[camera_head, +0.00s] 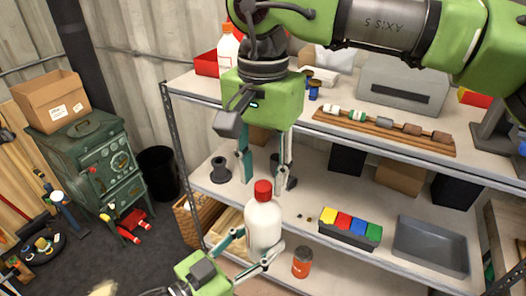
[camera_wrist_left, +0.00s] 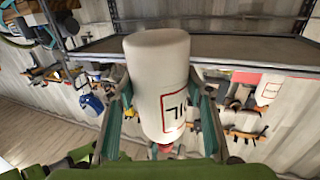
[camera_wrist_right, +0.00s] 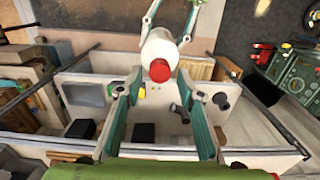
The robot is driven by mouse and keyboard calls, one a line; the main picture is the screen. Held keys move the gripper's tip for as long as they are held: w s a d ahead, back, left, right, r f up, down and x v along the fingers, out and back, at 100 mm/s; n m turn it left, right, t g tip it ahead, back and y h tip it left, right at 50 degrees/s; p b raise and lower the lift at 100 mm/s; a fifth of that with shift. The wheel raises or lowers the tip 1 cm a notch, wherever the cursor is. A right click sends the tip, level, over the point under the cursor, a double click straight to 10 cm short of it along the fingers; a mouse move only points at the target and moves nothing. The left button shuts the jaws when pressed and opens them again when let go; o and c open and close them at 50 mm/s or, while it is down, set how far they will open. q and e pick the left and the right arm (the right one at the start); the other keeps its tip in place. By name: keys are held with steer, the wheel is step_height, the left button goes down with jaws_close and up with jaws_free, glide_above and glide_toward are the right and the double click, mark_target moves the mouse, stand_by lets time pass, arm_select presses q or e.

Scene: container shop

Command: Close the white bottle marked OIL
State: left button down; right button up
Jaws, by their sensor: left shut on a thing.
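The white bottle (camera_head: 263,224) is upright with a red cap (camera_head: 263,190) on its neck; I cannot tell how tight the cap is. My left gripper (camera_head: 259,242) is shut on the bottle's body, in front of the lower shelf. In the left wrist view the bottle (camera_wrist_left: 155,75) sits between both fingers, its red-framed label partly visible. My right gripper (camera_head: 266,172) is open, fingers pointing down, just above the cap. In the right wrist view the cap (camera_wrist_right: 160,70) shows beyond the gap between the open fingers (camera_wrist_right: 161,92), apart from them.
Another white bottle (camera_head: 228,48) stands on the upper shelf, whose edge is close to my right gripper.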

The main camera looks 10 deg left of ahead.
steer(key=shift+f, duration=0.9)
jaws_close()
